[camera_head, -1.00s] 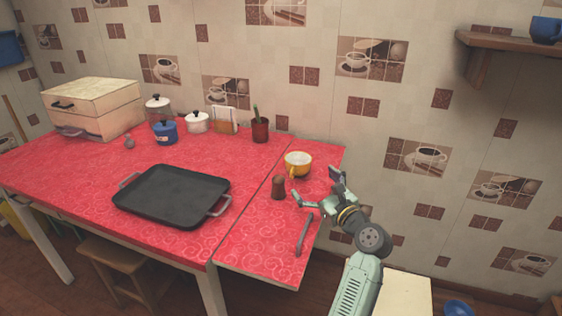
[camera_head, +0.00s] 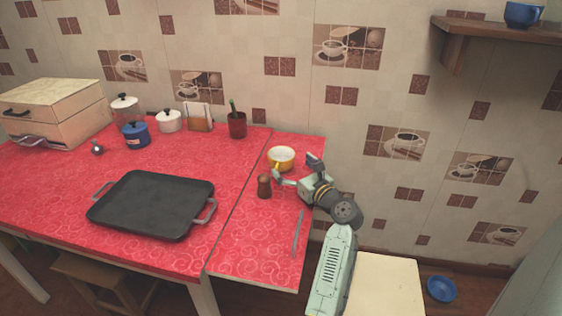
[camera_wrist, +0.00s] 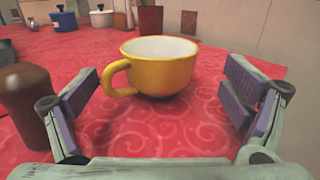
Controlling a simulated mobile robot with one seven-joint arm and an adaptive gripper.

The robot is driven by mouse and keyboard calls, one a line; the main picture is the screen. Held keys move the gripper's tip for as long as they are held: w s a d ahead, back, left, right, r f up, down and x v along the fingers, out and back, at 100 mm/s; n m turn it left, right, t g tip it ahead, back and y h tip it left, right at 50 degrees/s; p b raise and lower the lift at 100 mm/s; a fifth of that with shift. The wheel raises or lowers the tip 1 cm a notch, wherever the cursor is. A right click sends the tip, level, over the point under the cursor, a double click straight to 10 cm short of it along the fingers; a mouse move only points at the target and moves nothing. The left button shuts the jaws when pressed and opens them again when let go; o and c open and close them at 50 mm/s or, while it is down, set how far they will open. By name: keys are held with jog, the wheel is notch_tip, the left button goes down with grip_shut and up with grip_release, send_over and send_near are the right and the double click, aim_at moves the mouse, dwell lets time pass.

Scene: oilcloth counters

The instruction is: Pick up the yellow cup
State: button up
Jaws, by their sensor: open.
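The yellow cup (camera_head: 281,159), white inside, stands upright on the right part of the red counter. In the wrist view the yellow cup (camera_wrist: 161,68) is straight ahead, with its handle on the left side. My gripper (camera_head: 296,170) is open just in front of the cup, on its near right side. In the wrist view the open fingers of my gripper (camera_wrist: 160,92) stand to the left and right, with the cup ahead between their lines and not touched by either finger.
A brown shaker (camera_head: 264,186) stands close to my left finger, also in the wrist view (camera_wrist: 27,105). A thin grey utensil (camera_head: 298,233) lies near the front right. A black griddle tray (camera_head: 152,204) lies left. Pots, a utensil holder (camera_head: 237,124) and a wooden box (camera_head: 55,112) stand behind.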

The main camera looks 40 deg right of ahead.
aim_at(289, 161)
jog(key=w, duration=0.2)
jog(key=w+p, duration=0.1)
jog(key=w, duration=0.1)
jog(key=shift+d+r, duration=0.15)
jog(key=shift+r, duration=0.2)
jog(key=shift+w+f, duration=0.15)
jog(key=shift+w, duration=0.15)
jog(key=c, duration=1.3)
